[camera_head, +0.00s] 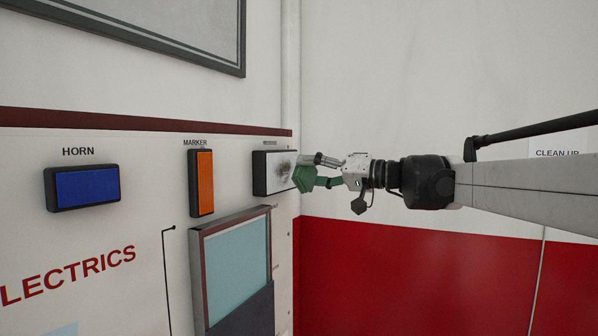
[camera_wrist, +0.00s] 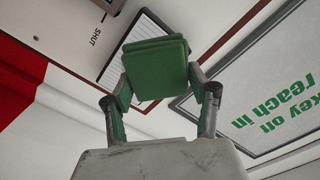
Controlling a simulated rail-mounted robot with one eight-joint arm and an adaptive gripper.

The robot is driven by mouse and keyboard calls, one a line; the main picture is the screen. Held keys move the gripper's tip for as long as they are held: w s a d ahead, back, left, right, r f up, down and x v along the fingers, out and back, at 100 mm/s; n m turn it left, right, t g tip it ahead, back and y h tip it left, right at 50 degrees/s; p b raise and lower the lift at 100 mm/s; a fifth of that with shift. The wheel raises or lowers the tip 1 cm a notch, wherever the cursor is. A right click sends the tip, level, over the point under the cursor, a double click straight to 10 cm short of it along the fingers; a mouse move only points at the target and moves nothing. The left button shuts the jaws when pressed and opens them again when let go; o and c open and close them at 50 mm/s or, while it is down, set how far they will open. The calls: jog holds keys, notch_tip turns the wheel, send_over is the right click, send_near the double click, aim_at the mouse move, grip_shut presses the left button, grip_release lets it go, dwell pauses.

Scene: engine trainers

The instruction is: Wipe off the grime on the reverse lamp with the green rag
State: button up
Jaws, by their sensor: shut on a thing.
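The reverse lamp (camera_head: 268,172) is a white rectangle in a dark housing at the panel's right end. Its small label is too blurred to read. My gripper (camera_head: 318,172) is shut on the green rag (camera_head: 304,180), just right of the lamp. The rag overlaps the lamp's right edge in the head view; I cannot tell whether they touch. In the wrist view the rag (camera_wrist: 157,68) is a folded green block between both fingers, hiding part of a white, dark-edged rectangle behind it.
An orange marker lamp (camera_head: 202,183) and a blue horn lamp (camera_head: 82,187) are on the panel to the left. A framed pale-blue window (camera_head: 237,262) sticks out below the reverse lamp. A framed board (camera_head: 150,25) hangs above.

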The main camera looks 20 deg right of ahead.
aim_at(273, 170)
jog(key=shift+x, duration=2.65)
jog(key=shift+x, duration=1.3)
jog(key=w+d+p, duration=0.1)
jog(key=w+d, duration=0.7)
jog(key=shift+w+p, duration=0.35)
jog(key=shift+w, duration=0.05)
jog(key=shift+s+a+b, duration=0.35)
jog(key=shift+s+a, duration=1.65)
jog(key=shift+s, duration=0.2)
jog(key=shift+s+a+b, duration=0.35)
jog(key=shift+s+a, duration=1.7)
jog(key=shift+s, duration=0.2)
jog(key=shift+d, duration=0.1)
